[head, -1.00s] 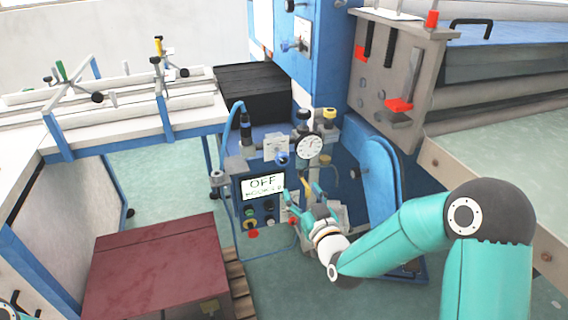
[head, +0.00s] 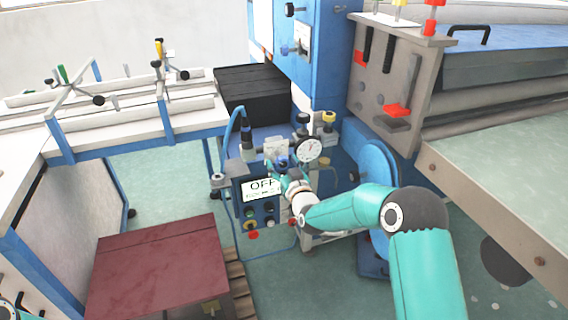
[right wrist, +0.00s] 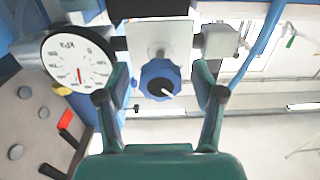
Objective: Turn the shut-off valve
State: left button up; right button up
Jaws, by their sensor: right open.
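A round blue knob (right wrist: 158,80) with a white pointer mark sits on a pale plate (right wrist: 160,42) in the right wrist view. It looks like the valve handle; no label shows. My right gripper (right wrist: 161,92) is open, with one finger on each side of the knob and a visible gap on both sides. In the head view the right gripper (head: 282,176) is in front of the panel below the pale plate (head: 275,150), and largely hides the knob.
A round pressure gauge (head: 308,150) marked kPa is right beside the knob; it also shows in the right wrist view (right wrist: 78,62). A control box with an OFF display (head: 259,188) and buttons stands close to the gripper's left. A dark red block (head: 160,265) sits at lower left.

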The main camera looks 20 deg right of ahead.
jog(key=c, duration=1)
jog(key=shift+d, duration=0.25)
jog(key=shift+c, duration=0.8)
jog(key=shift+a, duration=0.15)
jog(key=shift+f+m+b, duration=0.2)
jog(key=shift+m+b, duration=0.1)
jog(key=shift+b, duration=0.45)
jog(key=m+b, duration=0.7)
jog(key=b, duration=0.5)
jog(key=shift+a+f, duration=0.1)
jog(key=shift+f, duration=0.05)
jog(key=m+b, duration=0.8)
jog(key=b, duration=0.2)
jog(key=shift+r+m+b, duration=0.3)
jog(key=shift+m+b, duration=0.8)
jog(key=shift+m, duration=0.2)
